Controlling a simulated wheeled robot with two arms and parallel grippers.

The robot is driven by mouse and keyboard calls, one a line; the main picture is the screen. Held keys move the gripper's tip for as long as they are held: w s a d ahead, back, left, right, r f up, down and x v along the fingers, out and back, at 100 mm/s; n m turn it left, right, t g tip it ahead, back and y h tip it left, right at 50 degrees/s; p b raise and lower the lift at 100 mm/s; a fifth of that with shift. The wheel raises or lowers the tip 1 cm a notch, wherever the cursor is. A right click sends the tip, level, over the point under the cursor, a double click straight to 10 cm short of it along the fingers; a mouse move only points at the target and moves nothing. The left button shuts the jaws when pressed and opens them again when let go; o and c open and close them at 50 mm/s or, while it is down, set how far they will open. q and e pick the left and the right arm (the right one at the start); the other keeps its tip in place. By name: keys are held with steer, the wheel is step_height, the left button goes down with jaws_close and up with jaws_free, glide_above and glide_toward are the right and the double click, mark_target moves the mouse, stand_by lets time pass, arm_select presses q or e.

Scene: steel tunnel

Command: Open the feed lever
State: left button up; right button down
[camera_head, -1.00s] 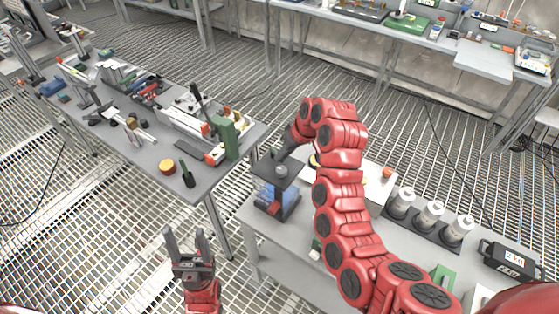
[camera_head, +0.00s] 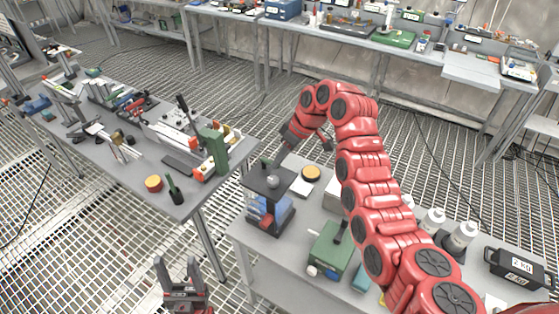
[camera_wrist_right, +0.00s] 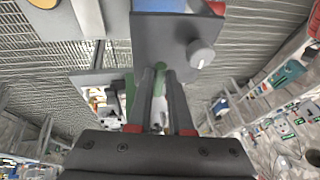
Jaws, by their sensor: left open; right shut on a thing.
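A small feeder device (camera_head: 256,184) stands on the left end of the near grey table. It has a dark top plate, a round grey knob (camera_head: 273,181) and blue and red parts beneath. A small green lever tip (camera_head: 265,161) rises at its far edge. My right gripper (camera_head: 277,155) reaches down to this spot. In the right wrist view its two dark fingers (camera_wrist_right: 161,78) are close together at the plate's edge, shut on the green tip; the fingers partly hide it. The grey knob (camera_wrist_right: 200,53) is just right of them. My left gripper (camera_head: 177,265) is open and empty, low beside the table.
A green box (camera_head: 331,249), a yellow-topped disc (camera_head: 311,173), white-grey cylinders (camera_head: 461,236) and a black case (camera_head: 515,268) stand on the near table. A left bench (camera_head: 150,180) holds tools. Open grating floor lies between the benches.

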steer(key=c, duration=0.8)
jaws_free()
steer(key=shift+c, duration=0.2)
steer(key=b+v, duration=0.3)
steer(key=v, duration=1.4)
steer(key=shift+r+b, duration=0.15)
steer(key=shift+b, duration=0.15)
steer(key=shift+s, duration=0.1)
